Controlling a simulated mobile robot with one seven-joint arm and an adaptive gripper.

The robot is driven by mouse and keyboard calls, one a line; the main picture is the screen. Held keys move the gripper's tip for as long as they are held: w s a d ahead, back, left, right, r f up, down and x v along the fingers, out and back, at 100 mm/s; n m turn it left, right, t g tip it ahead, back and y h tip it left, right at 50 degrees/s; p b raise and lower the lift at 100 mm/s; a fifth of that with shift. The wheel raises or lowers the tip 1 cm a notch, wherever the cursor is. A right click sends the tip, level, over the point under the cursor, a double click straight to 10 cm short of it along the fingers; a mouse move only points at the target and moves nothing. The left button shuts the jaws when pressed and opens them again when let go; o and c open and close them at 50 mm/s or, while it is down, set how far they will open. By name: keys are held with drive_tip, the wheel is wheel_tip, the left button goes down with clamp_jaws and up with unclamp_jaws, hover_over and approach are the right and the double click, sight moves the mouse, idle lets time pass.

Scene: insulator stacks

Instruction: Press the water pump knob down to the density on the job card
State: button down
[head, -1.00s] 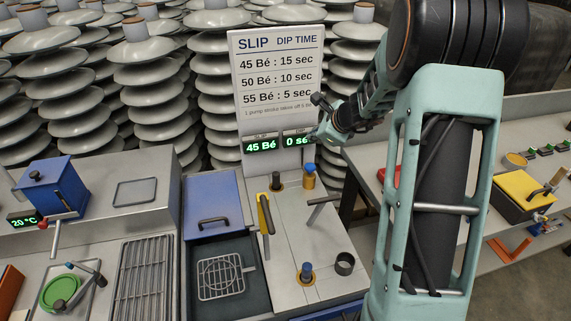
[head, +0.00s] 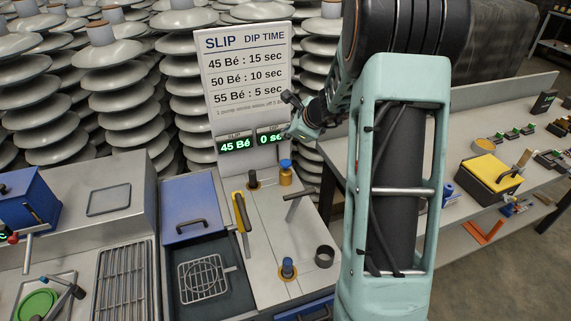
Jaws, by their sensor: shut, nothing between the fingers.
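Two blue-topped knobs stand on the grey bench. One blue-topped knob (head: 286,163) sits on a brass-coloured cylinder at the back. The other blue-topped knob (head: 288,262) stands in a brass ring at the front. I cannot tell which is the water pump's. A sign (head: 248,68) lists 45 Bé: 15 sec, 50 Bé: 10 sec and 55 Bé: 5 sec. The slip display (head: 235,145) below reads 45 Bé. The dip display (head: 270,137) reads 0, its right end covered. My gripper (head: 284,135) is shut and empty, above the back knob and apart from it. I cannot identify a job card.
A yellow-handled lever (head: 241,211), a grey T-handle (head: 297,203) and a dark open cup (head: 324,257) stand around the knobs. A dark basin (head: 240,283) with a wire basket is at left. Insulator stacks (head: 122,100) crowd behind. My arm hides part of the right bench.

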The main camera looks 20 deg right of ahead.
sight(284, 161)
wheel_tip(284, 161, down, 8)
drive_tip(key=b, duration=0.6)
drive_tip(key=shift+r+b, duration=0.15)
drive_tip(key=shift+b, duration=0.15)
idle(0.9)
drive_tip(key=shift+f+b, duration=0.4)
drive_tip(key=shift+b, duration=0.1)
drive_tip(key=shift+f+b, duration=0.95)
idle(0.8)
drive_tip(key=shift+r, duration=0.1)
drive_tip(key=shift+r+p, duration=1.05)
drive_tip(key=shift+r, duration=0.15)
drive_tip(key=shift+r+p, duration=2.15)
drive_tip(key=shift+r, duration=0.4)
